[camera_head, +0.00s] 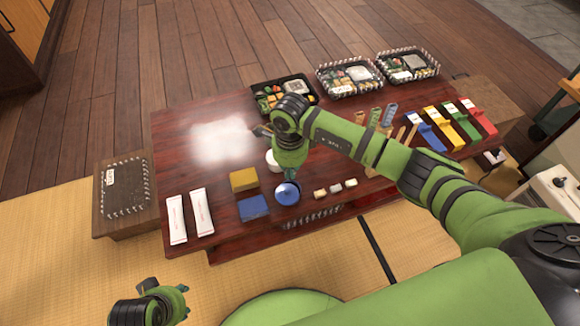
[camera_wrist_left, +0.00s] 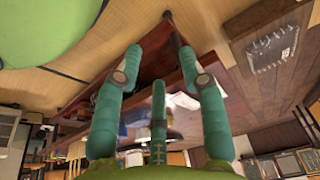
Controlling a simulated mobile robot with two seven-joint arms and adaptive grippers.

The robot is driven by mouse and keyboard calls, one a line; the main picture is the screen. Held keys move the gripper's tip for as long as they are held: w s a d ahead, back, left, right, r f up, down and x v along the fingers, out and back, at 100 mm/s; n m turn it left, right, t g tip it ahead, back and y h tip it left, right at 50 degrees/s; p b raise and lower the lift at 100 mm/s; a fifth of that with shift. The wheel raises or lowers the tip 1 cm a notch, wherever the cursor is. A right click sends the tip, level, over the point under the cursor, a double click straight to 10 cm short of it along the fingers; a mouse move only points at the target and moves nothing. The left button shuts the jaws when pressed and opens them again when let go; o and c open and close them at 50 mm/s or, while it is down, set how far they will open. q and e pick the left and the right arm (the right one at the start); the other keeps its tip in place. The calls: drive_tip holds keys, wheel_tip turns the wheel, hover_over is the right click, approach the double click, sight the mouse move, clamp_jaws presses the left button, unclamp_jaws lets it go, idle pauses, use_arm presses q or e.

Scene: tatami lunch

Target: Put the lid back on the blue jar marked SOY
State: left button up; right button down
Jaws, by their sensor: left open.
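A round blue thing (camera_head: 287,193) stands near the table's front edge in the head view; it looks like the blue jar or its lid, and no SOY marking is readable. My right gripper (camera_head: 290,173) points down just above and behind it; whether they touch, and whether its fingers are open or shut, I cannot tell. A white round thing (camera_head: 272,162) shows partly, to the left of the right gripper. My left gripper (camera_head: 180,291) is off the table's front left, over the tatami. In the left wrist view its fingers (camera_wrist_left: 160,75) are spread and empty.
The low table (camera_head: 175,150) also holds a yellow block (camera_head: 243,180), a blue block (camera_head: 253,208), two white packets (camera_head: 201,212), small pieces (camera_head: 336,188) and coloured boxes (camera_head: 437,140). Bento trays (camera_head: 348,77) line the back. A wooden stool (camera_head: 125,225) stands left.

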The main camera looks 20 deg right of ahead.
sight(290, 188)
drive_tip(key=shift+f+b, duration=0.75)
drive_tip(key=shift+f, duration=0.3)
drive_tip(key=shift+f+b, duration=0.45)
drive_tip(key=shift+f, duration=0.05)
wheel_tip(290, 188, down, 2)
drive_tip(key=shift+f+b, duration=0.25)
drive_tip(key=shift+b, duration=0.75)
use_arm(q)
drive_tip(key=w+d+r+t+h, duration=0.1)
drive_tip(key=w+d+r+t, duration=0.2)
drive_tip(key=w+r+t, duration=0.2)
drive_tip(key=w+d+r+m+t+h, duration=0.1)
drive_tip(key=w+r+t, duration=0.4)
drive_tip(key=r, duration=0.6)
drive_tip(key=shift+w+d+r+t+h, duration=0.15)
drive_tip(key=shift+w+d+t+h, duration=0.25)
drive_tip(key=shift+w+d, duration=0.85)
use_arm(e)
drive_tip(key=shift+f, duration=0.3)
use_arm(q)
drive_tip(key=shift+w+a, duration=0.1)
drive_tip(key=shift+f+b, duration=1)
drive_tip(key=shift+b, duration=0.2)
use_arm(e)
drive_tip(key=shift+w+d+r, duration=0.35)
drive_tip(key=shift+w+d, duration=0.45)
drive_tip(key=shift+w, duration=0.05)
drive_tip(key=shift+w+d+r, duration=0.3)
drive_tip(key=shift+w+d, duration=0.5)
drive_tip(key=shift+w, duration=0.05)
